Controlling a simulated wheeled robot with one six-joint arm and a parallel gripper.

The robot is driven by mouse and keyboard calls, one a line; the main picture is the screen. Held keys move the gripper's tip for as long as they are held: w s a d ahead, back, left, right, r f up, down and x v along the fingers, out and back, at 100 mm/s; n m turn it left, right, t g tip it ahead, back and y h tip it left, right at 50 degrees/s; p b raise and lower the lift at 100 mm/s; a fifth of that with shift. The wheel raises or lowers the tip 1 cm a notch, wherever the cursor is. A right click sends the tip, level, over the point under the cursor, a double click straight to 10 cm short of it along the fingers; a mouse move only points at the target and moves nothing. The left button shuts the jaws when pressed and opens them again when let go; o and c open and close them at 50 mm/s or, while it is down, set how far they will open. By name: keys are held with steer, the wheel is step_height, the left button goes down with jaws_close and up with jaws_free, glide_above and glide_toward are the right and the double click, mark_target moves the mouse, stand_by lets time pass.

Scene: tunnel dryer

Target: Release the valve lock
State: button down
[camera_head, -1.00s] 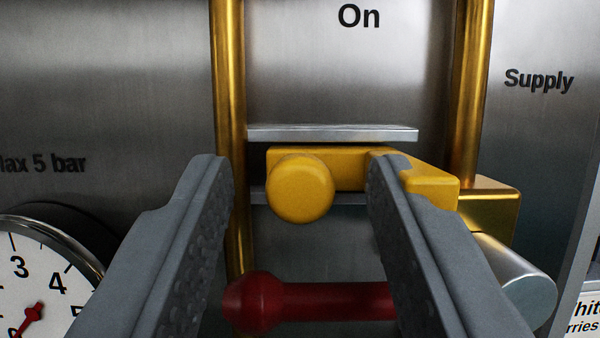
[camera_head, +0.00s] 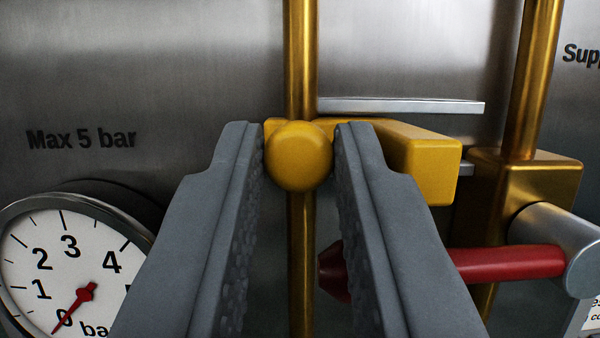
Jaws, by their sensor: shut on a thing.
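The yellow valve lock is a bar with a round knob (camera_head: 299,157) at its left end, in the middle of the view. Its yellow bar (camera_head: 425,160) runs right behind my right finger. My gripper (camera_head: 299,150) is shut on the knob, with one grey finger on each side of it. The red valve lever (camera_head: 490,265) lies level below the lock. It runs from the silver hub (camera_head: 575,245) at the right to a red tip partly hidden by my right finger.
A brass pipe (camera_head: 300,60) stands behind the knob, and another brass pipe (camera_head: 530,80) is at the right above a brass valve block (camera_head: 535,190). A silver rail (camera_head: 400,104) lies above the lock. A pressure gauge (camera_head: 70,265) is at lower left, its needle near 0.

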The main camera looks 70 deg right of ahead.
steer(key=shift+w, duration=0.1)
steer(key=c, duration=1.3)
jaws_free()
steer(key=shift+w+a, duration=0.1)
steer(key=shift+w, duration=0.1)
steer(key=v, duration=1.7)
steer(key=shift+s+a+f, duration=0.1)
steer(key=shift+f, duration=0.1)
